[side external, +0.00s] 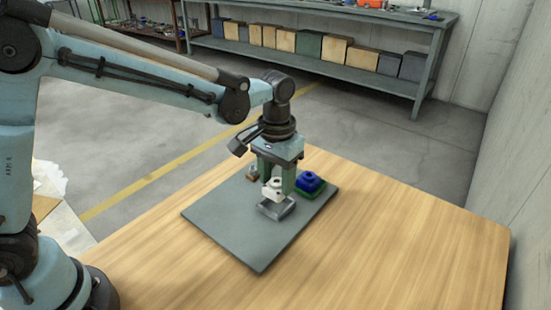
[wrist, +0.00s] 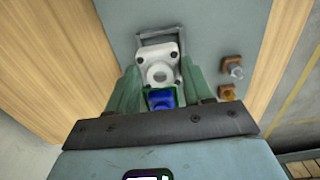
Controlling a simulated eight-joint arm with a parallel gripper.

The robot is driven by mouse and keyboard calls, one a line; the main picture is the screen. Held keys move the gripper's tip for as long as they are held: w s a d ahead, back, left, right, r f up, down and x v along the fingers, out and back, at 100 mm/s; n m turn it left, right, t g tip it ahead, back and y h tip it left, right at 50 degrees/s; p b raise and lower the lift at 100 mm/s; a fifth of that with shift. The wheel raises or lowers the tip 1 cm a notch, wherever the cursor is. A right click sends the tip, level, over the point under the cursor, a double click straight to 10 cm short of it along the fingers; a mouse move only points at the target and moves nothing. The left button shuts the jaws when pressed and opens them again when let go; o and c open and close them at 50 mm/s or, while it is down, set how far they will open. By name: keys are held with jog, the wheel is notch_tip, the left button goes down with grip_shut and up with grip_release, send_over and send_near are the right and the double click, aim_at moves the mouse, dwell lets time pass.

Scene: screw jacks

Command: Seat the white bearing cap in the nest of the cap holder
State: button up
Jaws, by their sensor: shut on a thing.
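The white bearing cap (side external: 272,189) has a raised round boss with a hole and a flange with dark screw holes. It also shows in the wrist view (wrist: 158,65), between the two green fingers. My gripper (side external: 274,180) is shut on the cap; it shows in the wrist view too (wrist: 158,76). A grey, square-rimmed piece that looks like the cap holder (side external: 277,211) sits on the dark mat, just below the cap in the side view. In the wrist view its grey rim (wrist: 160,38) sticks out beyond the cap, which hides most of it. I cannot tell whether cap and holder touch.
A blue block (side external: 311,182) on a green base stands at the mat's right edge; part of it shows between my fingers in the wrist view (wrist: 161,98). A small brown piece (side external: 252,174) stands at the back. The grey mat (side external: 235,222) is clear in front.

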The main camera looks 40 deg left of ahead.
aim_at(276, 183)
jog(key=shift+w+a+f, duration=0.25)
jog(key=shift+f, duration=1.9)
jog(key=shift+f, duration=0.15)
jog(key=o, duration=1.3)
jog(key=shift+o, duration=0.2)
